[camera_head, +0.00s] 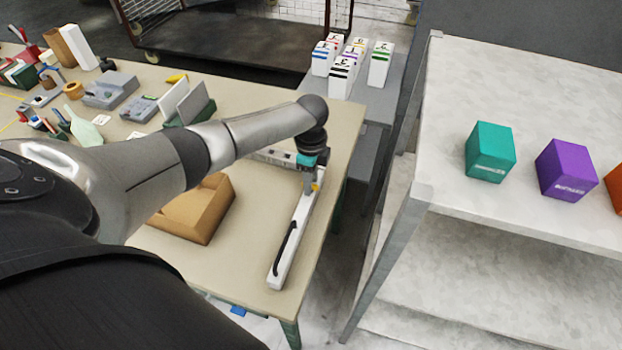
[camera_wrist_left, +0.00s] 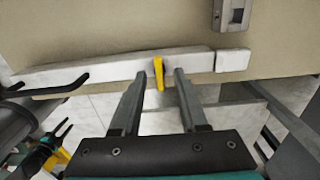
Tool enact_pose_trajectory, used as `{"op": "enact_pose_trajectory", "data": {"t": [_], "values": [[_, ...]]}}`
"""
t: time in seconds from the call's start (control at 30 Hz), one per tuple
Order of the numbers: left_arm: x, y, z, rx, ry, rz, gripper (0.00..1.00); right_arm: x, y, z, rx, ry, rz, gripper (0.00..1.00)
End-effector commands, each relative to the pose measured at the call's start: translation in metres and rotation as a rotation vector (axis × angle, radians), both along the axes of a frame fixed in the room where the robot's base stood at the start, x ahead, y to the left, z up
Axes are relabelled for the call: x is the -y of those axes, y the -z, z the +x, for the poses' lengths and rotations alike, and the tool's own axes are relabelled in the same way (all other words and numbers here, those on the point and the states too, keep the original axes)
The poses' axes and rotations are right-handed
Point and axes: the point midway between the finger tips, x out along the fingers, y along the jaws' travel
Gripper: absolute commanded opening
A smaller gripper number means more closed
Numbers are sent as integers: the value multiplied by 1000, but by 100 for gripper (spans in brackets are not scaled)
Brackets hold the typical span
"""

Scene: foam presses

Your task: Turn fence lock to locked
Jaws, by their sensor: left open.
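The fence is a long white bar (camera_head: 300,222) along the right side of the tan table, with a black handle (camera_head: 284,247) toward its near end. The bar crosses the left wrist view (camera_wrist_left: 95,73). Its lock is a small yellow lever (camera_wrist_left: 158,72), which stands roughly across the bar in that view; a bit of yellow also shows in the head view (camera_head: 316,187). My left gripper (camera_head: 312,186) is above the bar, fingers open. In the wrist view its two fingertips (camera_wrist_left: 160,73) lie on either side of the lever; contact cannot be told.
A brown open box (camera_head: 205,208) sits on the table (camera_head: 262,100) left of the bar. Tools and grey trays crowd the table's far left. A pale shelf (camera_head: 520,215) with coloured boxes stands at right, across a gap.

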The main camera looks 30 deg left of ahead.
Motion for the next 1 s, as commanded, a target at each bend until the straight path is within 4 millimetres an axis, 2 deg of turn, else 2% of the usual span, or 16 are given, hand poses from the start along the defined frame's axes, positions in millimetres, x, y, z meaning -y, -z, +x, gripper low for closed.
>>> {"op": "enact_pose_trajectory", "data": {"t": [0.17, 0.27, 0.37, 0.73, 0.9, 1.0], "values": [[-1, -3, 0, 0, -1, 1, 42, 0, -1, 0, 0, 0, 0, 50], [0, -13, 0, 1, 1, 0, 42, 0, -3, 0, 0, 0, 0, 50], [-1, -29, 0, 3, -1, 2, 42, 0, -5, 0, 0, 0, 0, 50], [-1, -114, 1, 5, 1, 0, 42, 0, -9, 0, 0, 0, 0, 50], [0, -140, 1, 3, 0, 1, 42, 0, -9, 0, 0, 0, 0, 50], [0, -148, 0, 2, 0, -1, 42, 0, -9, 0, 0, 0, 0, 50]]}}
